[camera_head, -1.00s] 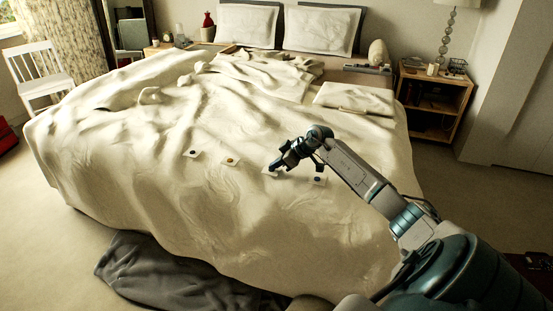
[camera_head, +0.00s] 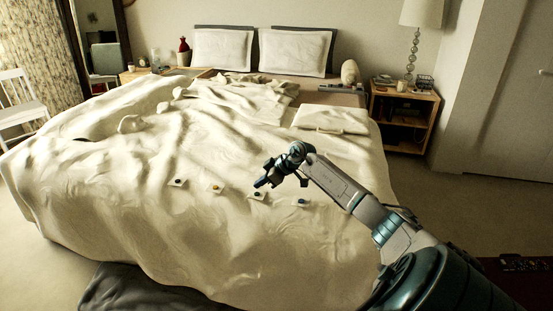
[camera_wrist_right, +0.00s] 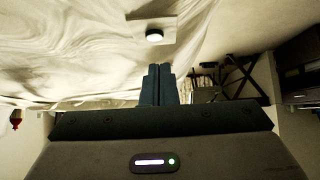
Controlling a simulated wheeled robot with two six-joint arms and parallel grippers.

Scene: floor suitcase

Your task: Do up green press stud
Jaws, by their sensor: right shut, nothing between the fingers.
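Which stud is green is too small to tell surely. My right gripper (camera_head: 261,185) is shut and empty, close above the third patch; contact cannot be told. In the right wrist view its fingers (camera_wrist_right: 158,84) are together, pointing towards a pale-topped round stud (camera_wrist_right: 154,35) on a patch, apart in the picture. My left gripper is out of view.
The rumpled cream cover (camera_head: 120,220) spreads over the bed, with free room around the patches. Pillows (camera_head: 290,52) are at the head. A bedside table (camera_head: 404,115) stands right. A dark reddish thing (camera_head: 520,272) lies on the floor at lower right.

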